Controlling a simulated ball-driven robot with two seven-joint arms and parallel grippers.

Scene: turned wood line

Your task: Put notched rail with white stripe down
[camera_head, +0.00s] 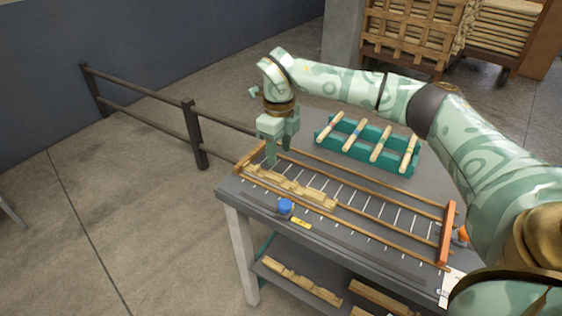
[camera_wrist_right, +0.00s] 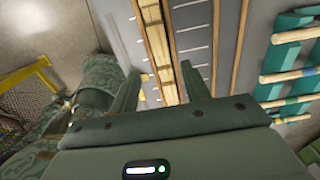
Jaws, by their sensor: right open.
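A notched wooden rail (camera_head: 292,187) lies in the long slatted frame on the table, along its near left part. I cannot make out a white stripe on it. In the right wrist view the rail (camera_wrist_right: 158,45) runs away between my fingers. My right gripper (camera_head: 279,160) is over the far left end of the rail, with its fingers pointing down. The gripper (camera_wrist_right: 160,80) is open, one finger on each side of the rail. I cannot tell whether the fingers touch it. My left gripper is not in view.
A teal rack (camera_head: 325,139) holding several wooden dowels stands behind the frame. A blue knob (camera_head: 285,206) and a small yellow piece (camera_head: 301,223) are at the table's near edge. More notched rails (camera_head: 300,280) lie on the lower shelf. A dark railing (camera_head: 150,98) stands at the left.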

